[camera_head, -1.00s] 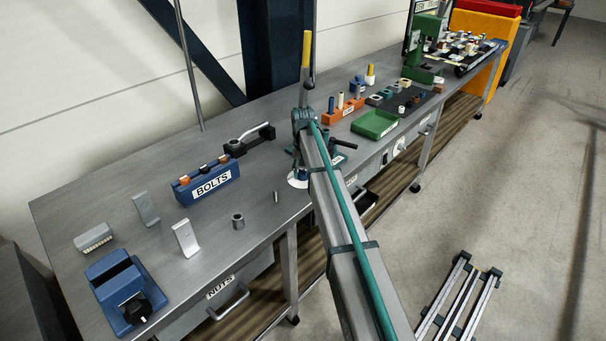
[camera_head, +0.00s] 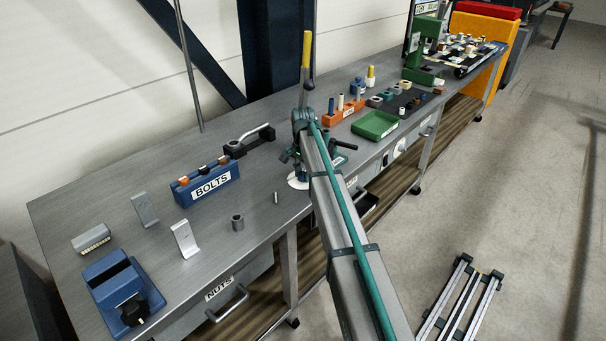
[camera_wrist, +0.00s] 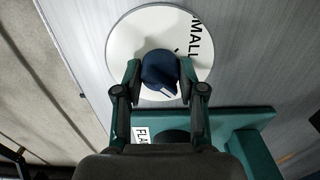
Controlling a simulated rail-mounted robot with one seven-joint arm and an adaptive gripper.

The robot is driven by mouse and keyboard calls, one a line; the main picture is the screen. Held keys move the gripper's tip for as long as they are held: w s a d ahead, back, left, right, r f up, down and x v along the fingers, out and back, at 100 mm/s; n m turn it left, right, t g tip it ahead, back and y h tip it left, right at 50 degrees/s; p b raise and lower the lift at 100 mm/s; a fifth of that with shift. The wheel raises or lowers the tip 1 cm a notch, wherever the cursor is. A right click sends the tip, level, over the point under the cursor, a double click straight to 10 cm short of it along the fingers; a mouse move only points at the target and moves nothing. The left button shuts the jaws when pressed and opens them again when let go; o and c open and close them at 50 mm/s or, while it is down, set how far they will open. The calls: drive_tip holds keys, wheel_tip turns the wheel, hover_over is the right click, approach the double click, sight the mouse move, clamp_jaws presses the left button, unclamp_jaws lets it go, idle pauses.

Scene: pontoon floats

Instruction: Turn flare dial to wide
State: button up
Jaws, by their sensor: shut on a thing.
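In the wrist view, the flare dial is a dark blue round knob (camera_wrist: 159,67) on a white disc (camera_wrist: 125,50). My gripper (camera_wrist: 160,76) is shut on the knob, one dark finger against each side. The disc shows the letters "MALL" at its upper right. A pale mark shows on the knob's lower right edge. No "wide" marking is visible; the fingers and knob cover part of the disc. A teal base with a partly hidden label starting "FLA" (camera_wrist: 141,135) lies below the disc. In the head view, the white disc (camera_head: 297,182) shows beside my arm, which hides the knob.
A blue bolts rack (camera_head: 207,187), a grey nut (camera_head: 238,222) and a small upright pin (camera_head: 276,198) stand left of the dial. An orange rack (camera_head: 343,110) and a green tray (camera_head: 375,125) stand right. Bare bench lies at the back left.

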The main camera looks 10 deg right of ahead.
sight(303, 171)
idle(0.3)
drive_tip(key=o, duration=1.1)
drive_tip(key=shift+o, duration=0.2)
drive_tip(key=shift+r, duration=0.15)
wheel_tip(303, 171, up, 12)
